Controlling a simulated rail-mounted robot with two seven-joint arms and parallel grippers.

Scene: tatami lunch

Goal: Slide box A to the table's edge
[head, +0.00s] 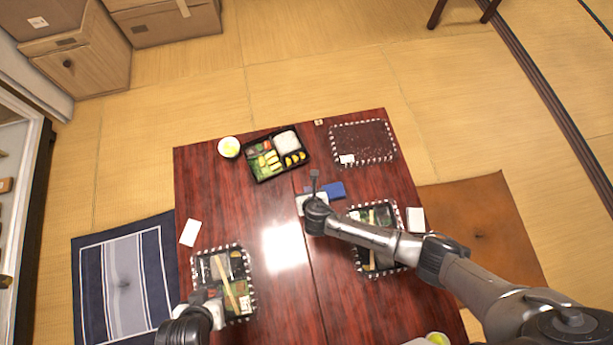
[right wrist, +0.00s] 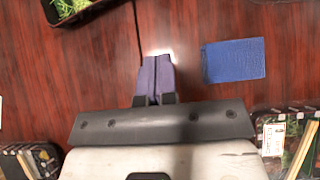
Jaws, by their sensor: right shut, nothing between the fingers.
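No box shows a readable letter, so I cannot tell which is box A. An open black lunch box (head: 262,174) with rice and vegetables sits at the table's far side. A lidded box (head: 237,262) with a striped rim sits at the near left, and another (head: 357,266) at the right is partly hidden by my right arm. My right gripper (head: 314,176) is shut and empty over the middle of the table (head: 215,190); its purple fingers show in the right wrist view (right wrist: 155,77). My left gripper (head: 213,309) is at the near-left box; its fingers are unclear.
A blue flat piece (head: 335,190) lies right of my right gripper. A small bowl (head: 229,147) stands at the far left. White cards (head: 190,232) lie near both sides. Cushions (head: 123,281) flank the table.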

